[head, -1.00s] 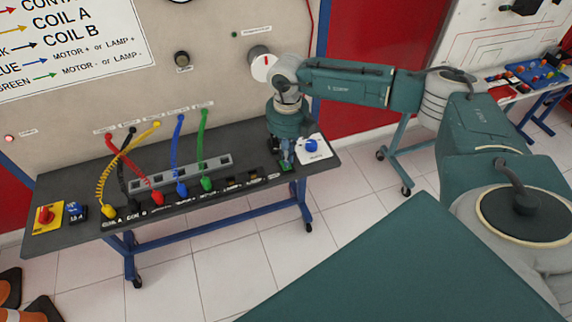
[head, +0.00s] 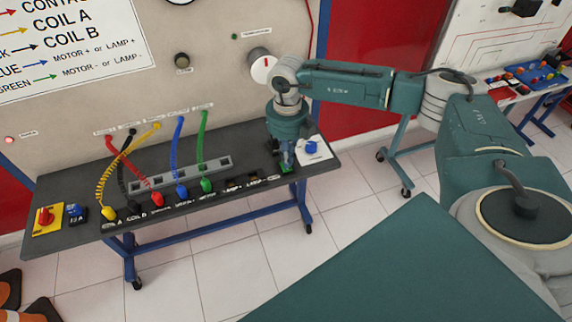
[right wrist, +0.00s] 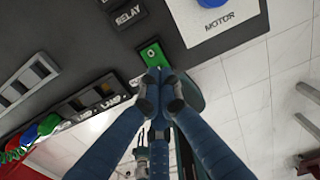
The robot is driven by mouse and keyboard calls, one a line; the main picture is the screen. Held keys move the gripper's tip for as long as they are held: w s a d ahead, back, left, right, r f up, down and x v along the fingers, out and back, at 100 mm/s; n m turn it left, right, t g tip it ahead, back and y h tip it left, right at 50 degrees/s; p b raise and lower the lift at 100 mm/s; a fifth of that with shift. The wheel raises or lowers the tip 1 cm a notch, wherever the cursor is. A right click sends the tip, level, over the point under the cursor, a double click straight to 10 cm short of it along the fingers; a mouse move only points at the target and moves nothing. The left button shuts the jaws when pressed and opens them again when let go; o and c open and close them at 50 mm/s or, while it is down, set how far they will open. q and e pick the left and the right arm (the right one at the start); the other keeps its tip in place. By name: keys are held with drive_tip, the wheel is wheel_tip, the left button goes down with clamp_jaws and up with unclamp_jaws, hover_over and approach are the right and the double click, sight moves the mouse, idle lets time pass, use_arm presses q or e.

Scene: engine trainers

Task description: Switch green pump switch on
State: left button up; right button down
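The green pump switch (right wrist: 152,54) is a small green plate at the edge of the dark bench panel in the right wrist view. In the head view only a bit of its green plate (head: 288,169) shows below my right gripper (head: 287,157). In the right wrist view my right gripper (right wrist: 160,76) has its fingertips together at the near side of the green switch, overlapping its lower part. It appears shut with nothing held. I cannot tell whether the fingertips touch the switch, and its lever position is hidden. My left gripper is not in view.
The bench (head: 75,175) carries a blue motor knob on a white plate (head: 311,149) right beside the gripper. Several coloured cables are plugged in left of it, with a red knob on a yellow plate (head: 46,217) at the far left. A wall dial (head: 264,67) is behind.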

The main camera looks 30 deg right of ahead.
drive_tip(key=shift+s+f+b, duration=0.1)
drive_tip(key=shift+f+b, duration=0.85)
drive_tip(key=shift+f, duration=0.25)
idle(0.7)
drive_tip(key=shift+r, duration=0.2)
drive_tip(key=shift+r+p, duration=0.8)
drive_tip(key=shift+r, duration=0.15)
drive_tip(key=shift+r+p, duration=1.45)
drive_tip(key=shift+r, duration=1)
drive_tip(key=shift+f, duration=0.1)
